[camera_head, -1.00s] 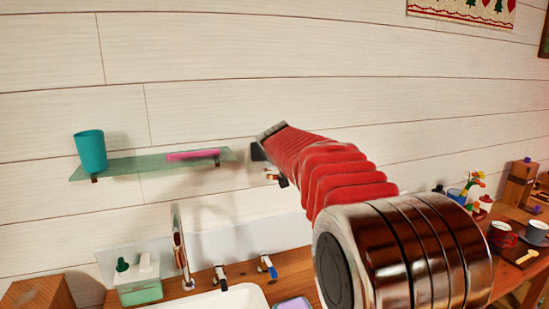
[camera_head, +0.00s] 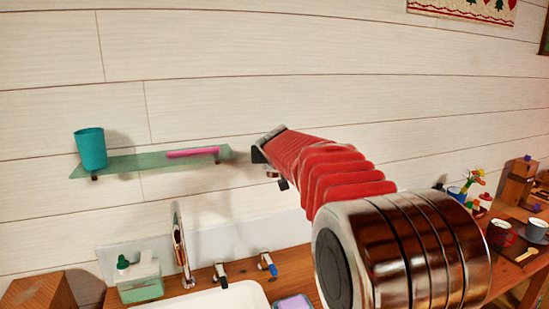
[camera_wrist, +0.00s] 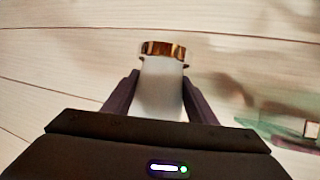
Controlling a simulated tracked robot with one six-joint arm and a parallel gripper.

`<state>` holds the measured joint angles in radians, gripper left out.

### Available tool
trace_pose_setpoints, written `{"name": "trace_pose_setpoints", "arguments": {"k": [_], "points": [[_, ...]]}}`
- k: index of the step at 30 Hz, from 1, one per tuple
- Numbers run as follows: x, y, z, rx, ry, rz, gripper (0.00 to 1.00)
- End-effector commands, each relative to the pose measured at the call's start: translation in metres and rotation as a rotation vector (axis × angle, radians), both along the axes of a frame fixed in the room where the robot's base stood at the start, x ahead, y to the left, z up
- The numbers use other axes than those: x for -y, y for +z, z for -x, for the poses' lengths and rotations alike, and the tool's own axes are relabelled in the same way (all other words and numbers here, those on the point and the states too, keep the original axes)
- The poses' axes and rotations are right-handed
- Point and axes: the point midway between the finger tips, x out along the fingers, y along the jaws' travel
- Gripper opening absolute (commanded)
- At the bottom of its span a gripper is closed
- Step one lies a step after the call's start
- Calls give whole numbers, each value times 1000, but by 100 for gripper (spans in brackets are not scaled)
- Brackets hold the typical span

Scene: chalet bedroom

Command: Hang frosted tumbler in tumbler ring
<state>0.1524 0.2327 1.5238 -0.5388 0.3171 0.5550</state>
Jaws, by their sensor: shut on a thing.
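The frosted tumbler (camera_wrist: 160,92) is a whitish, cloudy cup between the two dark fingers of my gripper (camera_wrist: 160,100) in the wrist view. My gripper is shut on it. A shiny copper-gold band, seemingly the tumbler ring (camera_wrist: 163,49), crosses the tumbler's far end, in front of the wall. I cannot tell how deep the tumbler sits in it, or whether they touch. In the head view my red arm hides most of the gripper (camera_head: 271,172), which is close to the wall right of the glass shelf. The tumbler cannot be made out there.
The glass shelf (camera_head: 130,163) holds a teal cup (camera_head: 91,149) and a pink item (camera_head: 192,153). Below are a tap (camera_head: 181,250), a sink (camera_head: 232,297) and a green-and-white soap holder (camera_head: 140,280). Several mugs and toys stand at the right.

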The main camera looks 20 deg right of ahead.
Motion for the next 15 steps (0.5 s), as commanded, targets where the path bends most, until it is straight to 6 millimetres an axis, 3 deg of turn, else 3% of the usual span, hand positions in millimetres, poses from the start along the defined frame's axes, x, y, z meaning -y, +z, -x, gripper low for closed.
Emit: {"name": "trace_pose_setpoints", "arguments": {"k": [12, 13, 15], "points": [[0, -9, 0, 0, 0, 0, 19], [0, -9, 0, 0, 0, 0, 52], [0, -9, 0, 0, 0, -1, 57]]}}
